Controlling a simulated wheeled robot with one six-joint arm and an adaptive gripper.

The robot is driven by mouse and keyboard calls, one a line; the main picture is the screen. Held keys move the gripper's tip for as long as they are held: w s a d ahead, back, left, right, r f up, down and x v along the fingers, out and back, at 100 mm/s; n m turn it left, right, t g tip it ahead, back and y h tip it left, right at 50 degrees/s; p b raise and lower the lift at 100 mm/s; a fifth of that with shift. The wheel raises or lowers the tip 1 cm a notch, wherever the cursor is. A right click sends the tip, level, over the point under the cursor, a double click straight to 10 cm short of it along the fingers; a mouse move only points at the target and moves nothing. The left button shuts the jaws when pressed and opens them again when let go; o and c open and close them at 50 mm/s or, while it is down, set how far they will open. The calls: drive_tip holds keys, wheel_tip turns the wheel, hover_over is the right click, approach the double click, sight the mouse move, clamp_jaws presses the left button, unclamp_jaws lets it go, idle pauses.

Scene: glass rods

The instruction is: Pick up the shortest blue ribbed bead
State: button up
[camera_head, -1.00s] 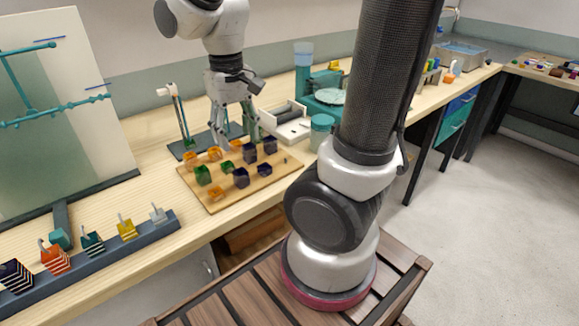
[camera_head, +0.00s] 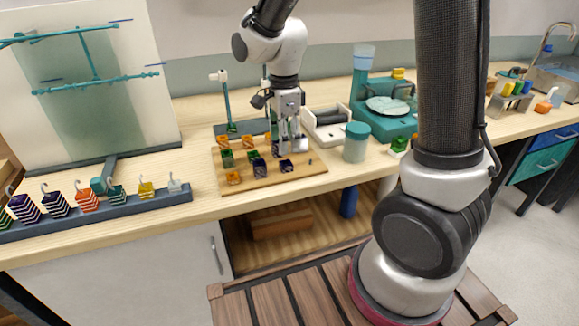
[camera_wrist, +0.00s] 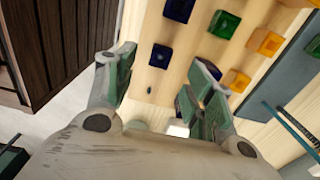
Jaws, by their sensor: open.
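Small dark blue beads lie on a wooden board among green and orange ones. In the head view one blue bead (camera_head: 259,168) is near the board's middle and another (camera_head: 286,165) is to its right. In the wrist view blue beads show at the top (camera_wrist: 179,9) and between the fingers (camera_wrist: 160,56). A further dark piece is partly hidden by the right finger. Ribs and exact lengths are too small to tell. My gripper (camera_head: 288,146) is open and empty over the board's right part, pointing down; its spread fingers also show in the wrist view (camera_wrist: 165,72).
The wooden board (camera_head: 310,170) sits near the counter's front edge. A lidded teal jar (camera_head: 355,143) and a white tray (camera_head: 328,137) stand close on the right. A stand (camera_head: 228,108) is behind, and a rack of striped weights (camera_head: 150,198) is left.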

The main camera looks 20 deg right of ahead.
sight(286, 164)
drive_tip(key=f, duration=0.7)
drive_tip(key=shift+w+d+f, duration=0.15)
drive_tip(key=shift+d+f, duration=0.05)
drive_tip(key=shift+f, duration=0.15)
drive_tip(key=shift+c, duration=0.2)
drive_tip(key=c, duration=1)
